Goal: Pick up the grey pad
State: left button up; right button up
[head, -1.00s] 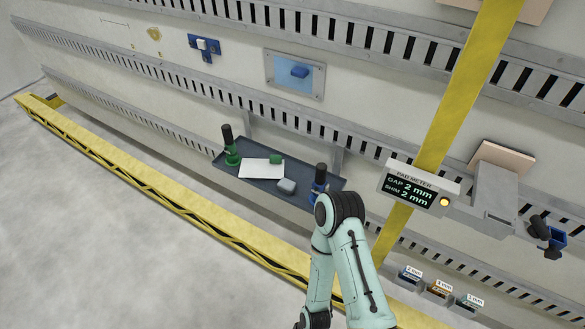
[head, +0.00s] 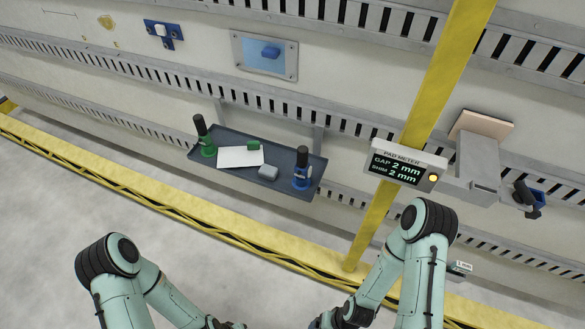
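The grey pad (head: 268,172) is a small rounded block lying on the dark shelf tray (head: 282,156), near its front edge. It sits just right of a white sheet (head: 240,157) and left of a blue-based bottle with a black top (head: 302,170). Nothing covers it. Both my arms come up from the bottom of the head view, and their wrist ends run down to the bottom edge. The fingers of both grippers are out of the picture. Both arms are well below the tray and apart from the pad.
A green block (head: 253,146) and a green bottle with a black top (head: 203,137) share the tray. A yellow upright (head: 445,75) and the pad meter (head: 402,168), reading gap 2 mm and shim 2 mm, stand right of it. A yellow rail (head: 150,196) runs below the tray.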

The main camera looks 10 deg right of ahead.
aim_at(267, 172)
jog(key=z, duration=2.45)
jog(key=u, duration=2.4)
jog(key=i+j+u, duration=0.15)
jog(key=j, duration=0.25)
jog(key=i+j, duration=0.25)
jog(key=i, duration=0.25)
